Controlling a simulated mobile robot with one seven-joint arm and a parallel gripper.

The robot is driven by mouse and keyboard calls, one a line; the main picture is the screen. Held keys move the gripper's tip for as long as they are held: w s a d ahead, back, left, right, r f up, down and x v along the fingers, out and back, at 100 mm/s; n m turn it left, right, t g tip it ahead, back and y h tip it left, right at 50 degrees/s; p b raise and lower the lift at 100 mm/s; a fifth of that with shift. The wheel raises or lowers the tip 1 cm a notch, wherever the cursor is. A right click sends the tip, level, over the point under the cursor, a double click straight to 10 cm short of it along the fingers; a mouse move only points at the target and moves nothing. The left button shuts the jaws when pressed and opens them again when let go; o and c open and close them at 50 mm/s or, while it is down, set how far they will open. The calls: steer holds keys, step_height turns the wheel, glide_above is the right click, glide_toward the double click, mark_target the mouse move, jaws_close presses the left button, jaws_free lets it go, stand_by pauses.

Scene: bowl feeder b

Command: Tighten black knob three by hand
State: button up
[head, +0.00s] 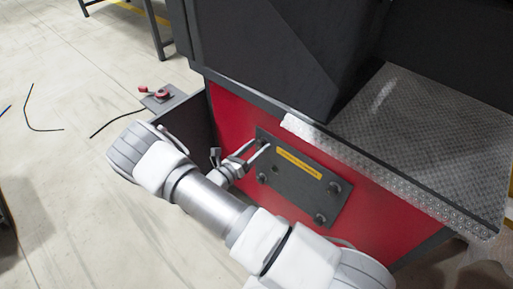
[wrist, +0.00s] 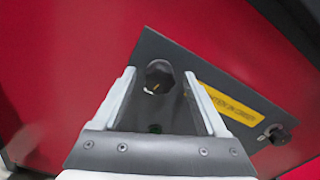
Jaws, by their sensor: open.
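A dark grey panel (head: 296,189) with a yellow label is fixed to the red machine front, with black knobs near its corners. My gripper (head: 259,147) is open at the panel's upper left corner. In the wrist view, one black knob (wrist: 159,75) with a pale mark sits between the two fingertips, with a gap on each side. A second black knob (wrist: 277,134) shows at the right, beyond the yellow label. In the head view, other knobs show at the lower left (head: 262,177), the right (head: 334,187) and the lower right (head: 320,217). No knob numbers are readable.
A metal tread-plate step (head: 420,130) juts out above the panel at the right. A dark hopper (head: 270,50) rises behind. A grey box with a red control (head: 160,95) stands at the left on open pale floor (head: 60,170), where black cables lie.

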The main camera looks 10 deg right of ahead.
steer(key=shift+c, duration=0.3)
jaws_close()
steer(key=shift+m, duration=0.4)
steer(key=m, duration=0.3)
steer(key=shift+s+m, duration=0.1)
steer(key=shift+m, duration=0.3)
steer(key=m+p, duration=0.1)
steer(key=m, duration=0.4)
steer(key=shift+s, duration=0.1)
steer(key=m, duration=0.5)
steer(key=shift+f, duration=0.1)
steer(key=shift+m+p, duration=0.45)
steer(key=shift+m, duration=1.75)
